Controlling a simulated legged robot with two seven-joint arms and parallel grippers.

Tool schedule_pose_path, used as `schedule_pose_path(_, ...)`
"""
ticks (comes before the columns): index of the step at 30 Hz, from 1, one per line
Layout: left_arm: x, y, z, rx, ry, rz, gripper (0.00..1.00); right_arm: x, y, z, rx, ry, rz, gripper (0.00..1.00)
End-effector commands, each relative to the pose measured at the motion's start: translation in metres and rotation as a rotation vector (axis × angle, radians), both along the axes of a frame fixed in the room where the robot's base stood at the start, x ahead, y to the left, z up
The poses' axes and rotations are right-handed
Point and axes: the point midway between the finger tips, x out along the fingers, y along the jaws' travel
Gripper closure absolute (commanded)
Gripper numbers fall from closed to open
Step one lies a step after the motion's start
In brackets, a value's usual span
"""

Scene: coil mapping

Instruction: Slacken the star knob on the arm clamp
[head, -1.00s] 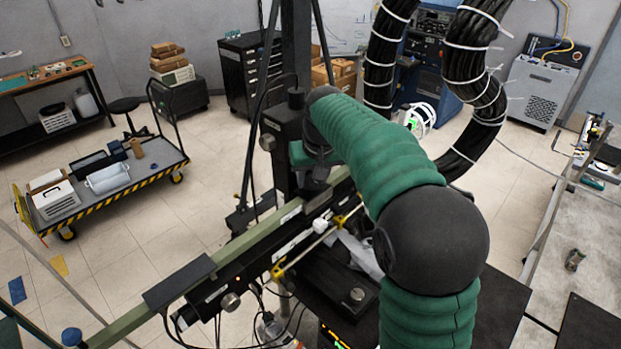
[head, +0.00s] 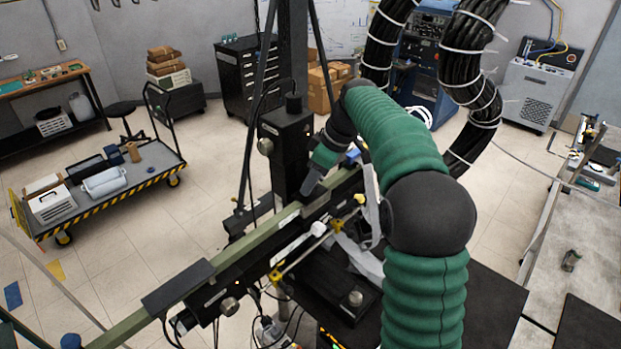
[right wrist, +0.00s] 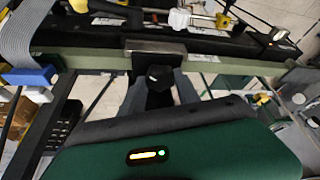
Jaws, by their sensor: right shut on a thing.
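My right gripper (head: 309,187) reaches down to the green rail (head: 250,240), just right of the black upright post block. In the right wrist view, its two grey fingers (right wrist: 159,88) stand on either side of a black knob (right wrist: 158,76) and are shut on it. The knob sits below a grey metal clamp plate (right wrist: 156,48) on the rail. In the head view the gripper hides the knob. My left gripper is in neither view.
A grey ribbon cable (right wrist: 55,38) with a blue connector (right wrist: 30,76) hangs beside the rail. A white-handled part (head: 318,229) and a yellow-ended rod (head: 300,258) lie along the rail's near side. Thick black cable loops (head: 478,100) rise behind my right arm.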

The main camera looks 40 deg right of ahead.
Motion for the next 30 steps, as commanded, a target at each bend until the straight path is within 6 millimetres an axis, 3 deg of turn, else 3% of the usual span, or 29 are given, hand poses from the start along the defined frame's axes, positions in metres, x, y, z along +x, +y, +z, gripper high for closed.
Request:
schedule_pose_path(11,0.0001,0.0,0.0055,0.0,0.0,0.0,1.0,0.0008,-0.0046,0.0019,-0.005,-0.003,0.156,1.0)
schedule_pose_path(27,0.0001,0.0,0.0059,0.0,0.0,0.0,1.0,0.001,-0.005,0.0023,-0.008,-0.004,0.178,1.0)
schedule_pose_path(28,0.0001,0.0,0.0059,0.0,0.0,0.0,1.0,0.001,-0.005,0.0023,-0.008,-0.004,0.178,0.58)
schedule_pose_path(30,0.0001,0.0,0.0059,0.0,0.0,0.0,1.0,0.0009,-0.0046,0.002,-0.007,-0.003,0.179,0.49)
